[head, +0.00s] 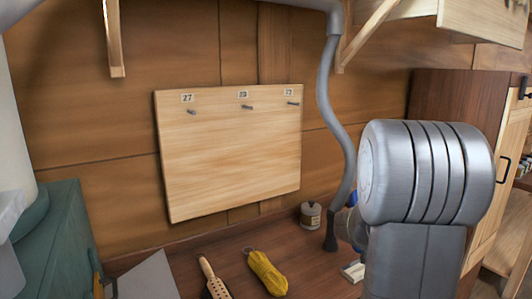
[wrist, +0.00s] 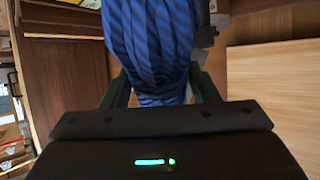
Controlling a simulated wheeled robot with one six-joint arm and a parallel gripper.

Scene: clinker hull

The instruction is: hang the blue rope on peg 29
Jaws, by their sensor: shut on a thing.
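A pale wooden board (head: 230,155) hangs on the plank wall in the head view. It has three short metal pegs along its top, each under a small number label. The left peg (head: 191,112) is labelled 27. The middle peg (head: 248,107) has a label that looks like 29. The right peg (head: 293,103) has a label too small to read surely. All three pegs are bare. In the wrist view my gripper (wrist: 162,88) is shut on the blue rope (wrist: 150,40), a thick striped bundle. In the head view my arm hides most of the gripper and rope.
A curved grey tube (head: 325,95) stands right of the board, its dark foot on the bench. A labelled jar (head: 310,216), a yellow rope bundle (head: 266,272) and a wooden-handled tool (head: 213,280) are on the bench. Shelf brackets (head: 113,40) jut out above. The board's front is clear.

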